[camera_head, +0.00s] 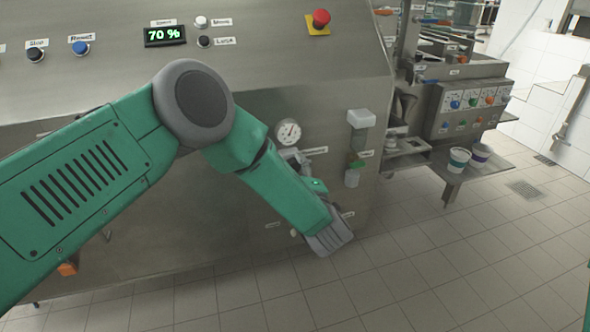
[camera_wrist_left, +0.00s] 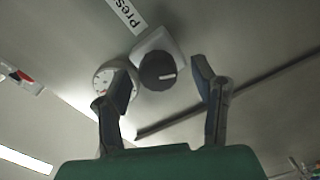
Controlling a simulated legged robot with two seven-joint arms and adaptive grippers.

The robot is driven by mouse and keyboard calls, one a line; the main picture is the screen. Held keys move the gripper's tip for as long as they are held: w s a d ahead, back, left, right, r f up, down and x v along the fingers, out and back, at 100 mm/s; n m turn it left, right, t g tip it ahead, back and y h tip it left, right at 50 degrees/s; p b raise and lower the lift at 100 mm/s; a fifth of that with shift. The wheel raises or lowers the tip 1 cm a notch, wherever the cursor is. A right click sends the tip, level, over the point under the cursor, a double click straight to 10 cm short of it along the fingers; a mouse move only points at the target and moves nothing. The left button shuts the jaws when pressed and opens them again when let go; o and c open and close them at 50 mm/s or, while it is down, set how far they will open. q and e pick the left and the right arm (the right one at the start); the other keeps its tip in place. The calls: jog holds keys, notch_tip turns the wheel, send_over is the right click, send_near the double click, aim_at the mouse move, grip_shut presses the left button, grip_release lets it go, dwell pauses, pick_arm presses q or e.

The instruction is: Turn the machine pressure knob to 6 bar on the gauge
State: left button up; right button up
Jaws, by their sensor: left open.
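The pressure gauge (camera_head: 288,133), a white round dial, is on the machine's steel front. Its needle points up and to the right, but the scale is too small to read. The left wrist view shows the gauge (camera_wrist_left: 108,80) partly behind one finger. The dark round knob (camera_wrist_left: 157,71) with a white mark sits on a pale base, beside a label starting "Pres" (camera_wrist_left: 126,14). My left gripper (camera_wrist_left: 160,76) is open, with one finger on either side of the knob; I cannot tell if they touch it. In the head view my arm and hand largely hide the knob. My right gripper is out of view.
The machine panel has a "70 %" display (camera_head: 165,36), a red emergency button (camera_head: 320,18) and several small buttons. A pale box-shaped fitting (camera_head: 361,118) juts out right of the gauge. Two cups (camera_head: 459,159) (camera_head: 480,154) stand on a shelf further right. The tiled floor is clear.

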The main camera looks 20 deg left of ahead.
pick_arm(q)
jog(key=v, duration=1.1)
jog(key=shift+w+f, duration=0.1)
jog(key=shift+w, duration=0.05)
jog(key=s+a+f+m+g+h, duration=0.3)
jog(key=s+f+m+h, duration=0.3)
jog(key=f, duration=0.3)
jog(key=s+a+f+m+g+h, duration=0.2)
jog(key=s+a+f+m+h, duration=0.15)
jog(key=s+f+m, duration=0.45)
jog(key=s+a+f+m+g, duration=0.2)
jog(key=s+a+m+g, duration=0.1)
jog(key=s, duration=0.8)
jog(key=s+a+f+m+g, duration=0.2)
jog(key=s+a+g, duration=0.4)
jog(key=s, duration=0.5)
jog(key=shift+a+m, duration=0.15)
jog(key=shift+m, duration=0.65)
jog(key=shift+h, duration=0.25)
